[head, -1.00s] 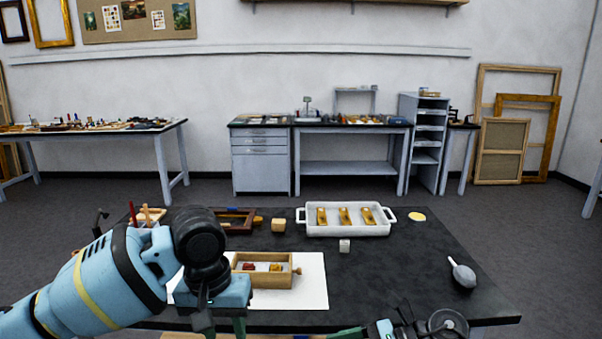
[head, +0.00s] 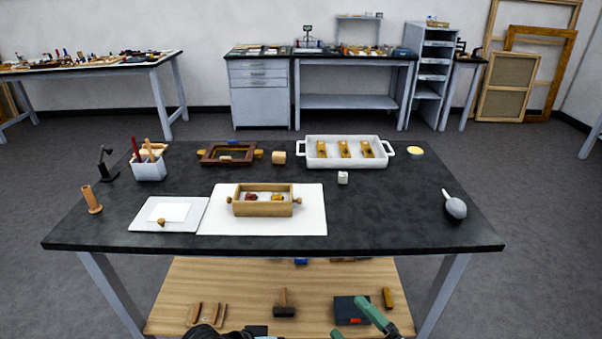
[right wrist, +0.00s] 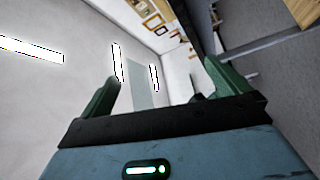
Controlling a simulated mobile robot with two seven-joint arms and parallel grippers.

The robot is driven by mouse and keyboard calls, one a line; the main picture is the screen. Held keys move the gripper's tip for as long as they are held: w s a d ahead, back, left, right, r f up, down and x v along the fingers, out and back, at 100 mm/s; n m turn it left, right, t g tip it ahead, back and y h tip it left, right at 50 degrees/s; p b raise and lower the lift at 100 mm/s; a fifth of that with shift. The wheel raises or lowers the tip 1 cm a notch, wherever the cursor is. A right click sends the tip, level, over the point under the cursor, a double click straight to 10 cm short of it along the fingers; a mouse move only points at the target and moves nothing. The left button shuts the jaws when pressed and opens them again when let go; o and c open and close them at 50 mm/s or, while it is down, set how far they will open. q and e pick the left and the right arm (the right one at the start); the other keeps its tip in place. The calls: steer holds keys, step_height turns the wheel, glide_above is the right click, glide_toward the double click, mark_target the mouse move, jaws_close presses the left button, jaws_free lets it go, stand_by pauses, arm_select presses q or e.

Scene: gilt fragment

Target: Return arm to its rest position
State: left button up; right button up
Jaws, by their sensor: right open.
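My right gripper (head: 362,322) shows at the bottom edge of the head view, low in front of the table's lower shelf. Its green fingers stand apart, and the right wrist view (right wrist: 163,88) shows nothing between them. My left gripper cannot be made out; a dark rounded shape at the bottom edge of the head view may be part of my arm. The black-topped table (head: 400,215) is clear of both arms. On it a wooden box (head: 262,208) with small red and gold pieces sits on a white sheet (head: 313,215).
A white tray (head: 318,161) holds three gilt pieces at the back. A brown frame (head: 206,155), a tool cup (head: 148,170), a white board (head: 142,217) and a grey rounded tool (head: 455,207) lie around. The lower shelf (head: 235,285) carries blocks and tools.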

arm_select(q)
steer(key=s+a+f+t+y, duration=0.2)
steer(key=s+a+f, duration=0.3)
steer(key=s+a, duration=0.3)
steer(key=s+a+f+t+y+p, duration=0.1)
steer(key=s+a+f, duration=0.4)
steer(key=s, duration=1)
steer(key=a+t+y, duration=0.1)
steer(key=a+y, duration=0.1)
steer(key=a, duration=0.1)
steer(key=shift+s+a+m+y, duration=0.15)
steer(key=shift+s+m+y, duration=0.15)
arm_select(e)
steer(key=s+d+f+m+g+h, duration=0.2)
steer(key=s+f+m, duration=0.3)
steer(key=s, duration=0.3)
steer(key=s+d+f+m+g+h, duration=0.2)
steer(key=s+d+f+m+h, duration=0.2)
steer(key=s+f+m, duration=0.2)
steer(key=s+d+f+m+g+h, duration=0.2)
steer(key=s+d+f+m+h, duration=0.2)
steer(key=s+m, duration=0.5)
steer(key=shift+s+f+g, duration=0.4)
steer(key=shift+s+f, duration=0.55)
steer(key=shift+s, duration=0.1)
